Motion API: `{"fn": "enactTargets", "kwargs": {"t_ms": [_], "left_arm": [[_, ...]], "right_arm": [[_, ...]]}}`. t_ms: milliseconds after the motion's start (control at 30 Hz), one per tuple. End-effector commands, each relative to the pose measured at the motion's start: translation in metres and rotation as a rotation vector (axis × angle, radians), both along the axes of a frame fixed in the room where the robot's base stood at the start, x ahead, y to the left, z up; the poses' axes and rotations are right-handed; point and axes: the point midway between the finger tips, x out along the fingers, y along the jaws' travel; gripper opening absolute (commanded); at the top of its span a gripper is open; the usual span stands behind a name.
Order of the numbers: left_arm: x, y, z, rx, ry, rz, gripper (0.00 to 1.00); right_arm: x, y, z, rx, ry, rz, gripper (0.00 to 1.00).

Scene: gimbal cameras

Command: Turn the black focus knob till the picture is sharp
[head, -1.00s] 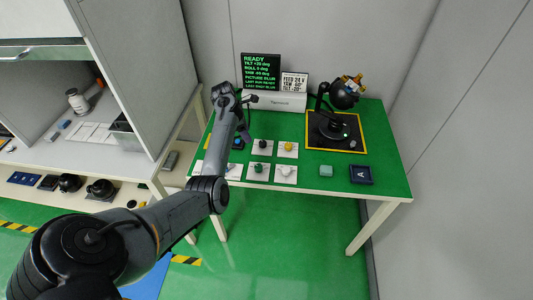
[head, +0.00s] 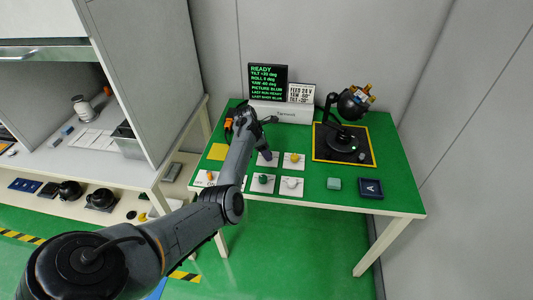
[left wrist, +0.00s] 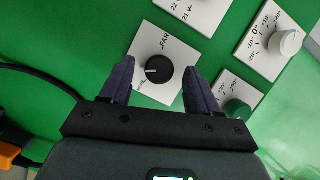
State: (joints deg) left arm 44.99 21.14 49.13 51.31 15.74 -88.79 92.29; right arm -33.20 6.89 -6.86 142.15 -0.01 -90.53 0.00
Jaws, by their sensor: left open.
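The black focus knob (left wrist: 159,69) sits on a white plate (left wrist: 153,42) marked "FAR" in the left wrist view. A white pointer line on it aims to the left there. My left gripper (left wrist: 160,70) is open, with one finger on each side of the knob; I cannot tell whether they touch it. The screen (head: 268,81) shows READY, tilt, roll and yaw lines and "PICTURE BLUR". The gimbal camera (head: 352,104) stands at the back right. My right gripper is not in view.
Neighbouring plates carry a yellow knob (head: 294,157), a green knob (left wrist: 238,110) and a white knob (left wrist: 286,42). A white device (head: 281,112) stands at the back.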

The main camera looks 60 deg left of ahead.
Motion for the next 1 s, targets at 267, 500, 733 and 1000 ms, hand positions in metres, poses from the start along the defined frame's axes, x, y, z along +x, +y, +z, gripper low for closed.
{"fn": "enactTargets", "kwargs": {"t_ms": [267, 500, 733, 1000], "left_arm": [[0.0028, -0.0009, -0.0066, 0.001, -0.001, -0.001, 0.61], [0.0026, -0.0009, -0.0066, 0.000, 0.000, 0.000, 0.49], [0.0024, -0.0010, -0.0066, 0.000, 0.000, 0.000, 0.14], [0.0025, -0.0007, -0.0057, 0.000, 0.000, -0.017, 0.05]], "right_arm": [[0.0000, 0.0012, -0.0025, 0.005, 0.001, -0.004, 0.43], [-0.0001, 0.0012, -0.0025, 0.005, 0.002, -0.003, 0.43], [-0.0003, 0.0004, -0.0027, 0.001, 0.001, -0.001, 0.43], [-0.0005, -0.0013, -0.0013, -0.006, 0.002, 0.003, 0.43]]}}
